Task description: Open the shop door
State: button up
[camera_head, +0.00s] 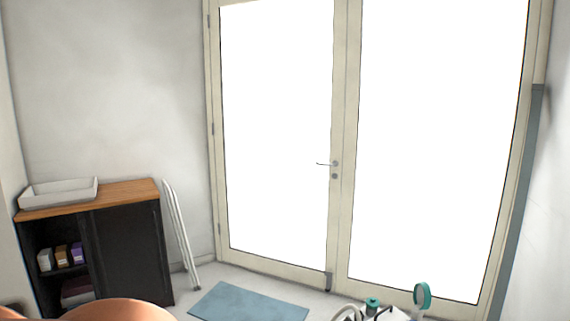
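The shop door is a double glazed door with a cream frame and bright white panes. Its left leaf (275,130) has hinges on its left edge and a thin lever handle (325,164) near the middle, with a round lock plate just below. The right leaf (430,130) shows no handle. Both leaves look shut, and the handle lies about level. My gripper is not in the head view, so its state does not show.
A blue mat (248,303) lies before the left leaf. A black cabinet (128,250) with a white tray (58,192) stands left, beside a folded white frame (181,235). Teal-and-white equipment (421,296) stands at bottom right. A copper rounded shape (118,310) is cut off at bottom left.

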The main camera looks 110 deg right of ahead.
aim_at(279, 71)
jog(key=z, duration=3.8)
jog(key=i, duration=1.4)
jog(key=u, duration=0.3)
jog(key=i, duration=1.55)
jog(key=u, duration=0.4)
